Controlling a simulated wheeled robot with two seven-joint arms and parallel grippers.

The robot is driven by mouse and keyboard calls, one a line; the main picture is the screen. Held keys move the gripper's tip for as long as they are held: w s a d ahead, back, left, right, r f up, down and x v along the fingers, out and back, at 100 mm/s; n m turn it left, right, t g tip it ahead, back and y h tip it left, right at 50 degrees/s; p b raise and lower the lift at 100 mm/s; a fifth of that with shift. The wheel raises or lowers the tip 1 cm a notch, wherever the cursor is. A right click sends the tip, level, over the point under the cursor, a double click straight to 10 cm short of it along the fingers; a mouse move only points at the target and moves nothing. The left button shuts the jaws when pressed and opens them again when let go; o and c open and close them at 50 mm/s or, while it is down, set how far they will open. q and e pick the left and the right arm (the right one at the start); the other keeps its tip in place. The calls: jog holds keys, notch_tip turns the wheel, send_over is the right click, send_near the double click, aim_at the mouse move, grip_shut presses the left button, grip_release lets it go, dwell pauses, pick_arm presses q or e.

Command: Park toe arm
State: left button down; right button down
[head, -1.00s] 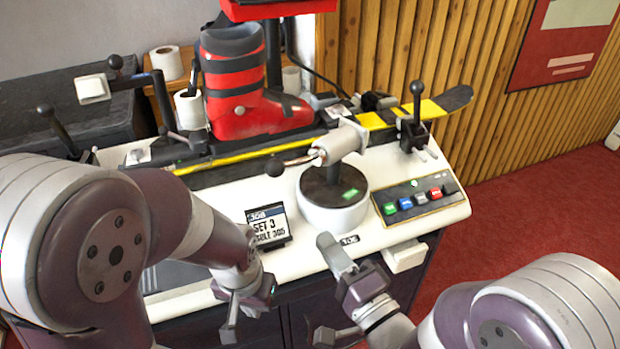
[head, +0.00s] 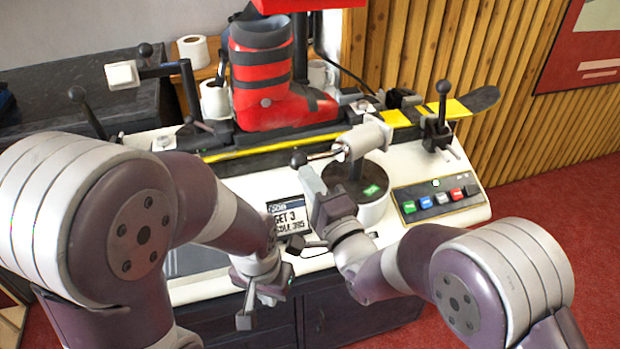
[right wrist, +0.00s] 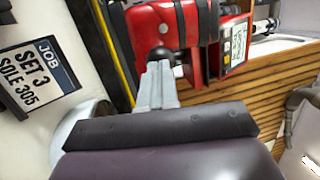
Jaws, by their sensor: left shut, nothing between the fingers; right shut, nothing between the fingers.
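A silver cylinder arm (head: 366,140) sits above a round pedestal (head: 374,208) with a dark top and a green label. Its thin lever points left and ends in a black ball knob (head: 298,157). I cannot tell whether this is the toe arm. My right gripper (head: 308,180) is shut and empty, its fingertips just below that knob. In the right wrist view a black knob (right wrist: 160,55) shows just beyond the shut fingertips (right wrist: 158,72); I cannot tell whether they touch. My left gripper (head: 246,312) is shut and empty, low before the bench front.
A red boot (head: 275,95) stands over a yellow-and-black ski (head: 410,116) along the bench back. A job card (head: 290,216) stands left of the pedestal. A button panel (head: 440,198) lies right of it. Levers with black knobs (head: 443,87) rise at both sides.

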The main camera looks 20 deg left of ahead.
jog(key=shift+a, duration=0.1)
jog(key=w+a+b, duration=0.3)
jog(key=a, duration=0.2)
jog(key=shift+w+a+r+b, duration=0.2)
jog(key=shift+a+r+b, duration=0.1)
